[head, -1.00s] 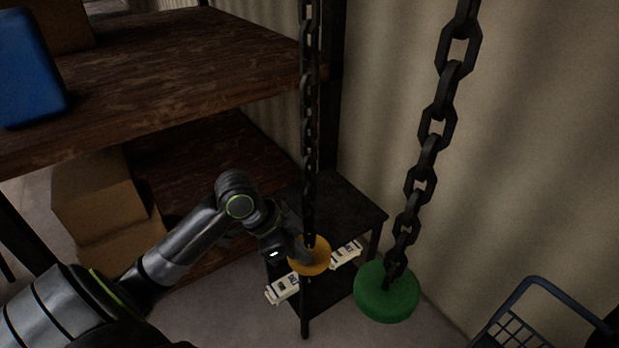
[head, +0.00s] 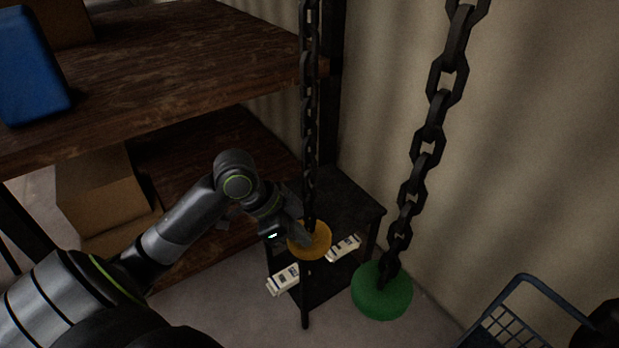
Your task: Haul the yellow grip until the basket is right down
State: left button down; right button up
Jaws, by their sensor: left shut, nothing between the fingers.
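The yellow grip (head: 315,243) is a round disc at the lower end of a dark chain (head: 309,120), hanging in the middle of the head view. My left gripper (head: 301,236) is at the disc's left side and overlaps it in the picture. Its jaws are shut with nothing held between them. I cannot tell whether they touch the disc. A green disc (head: 382,292) hangs on a thicker chain (head: 430,140) to the right. I see no basket hanging from either chain. My right gripper is out of view.
A wooden shelf (head: 180,60) with a blue case (head: 32,65) and cardboard boxes (head: 100,195) stands at left. A small black table (head: 345,200) with white packs (head: 284,279) is behind the yellow grip. A blue wire-mesh frame (head: 515,325) is at lower right, beside the wall.

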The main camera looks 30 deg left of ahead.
pick_arm(q)
jog(key=shift+r, duration=2.35)
